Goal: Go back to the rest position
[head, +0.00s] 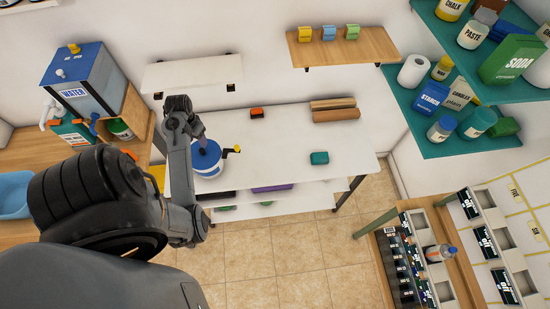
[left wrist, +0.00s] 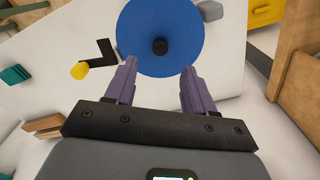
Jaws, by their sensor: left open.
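My left gripper (head: 200,136) reaches in from the left in the head view, over the left part of the white table. In the left wrist view its two purple fingers (left wrist: 160,88) are apart with nothing between their tips. The mop wringer, a white bucket with a blue lid (head: 207,157), stands on the table below and beside the gripper. The left wrist view shows the round blue lid (left wrist: 160,30) with a dark knob just beyond the fingers, and a black crank with a yellow handle (left wrist: 80,70). I cannot tell whether the fingers touch it. My right gripper is not in view.
The white table (head: 285,140) holds a red-black item (head: 257,113), brown rolls (head: 334,110) and a teal block (head: 319,158). A water dispenser (head: 80,85) stands at left. Teal shelves (head: 450,95) hang at right. The tiled floor (head: 290,250) in front is clear.

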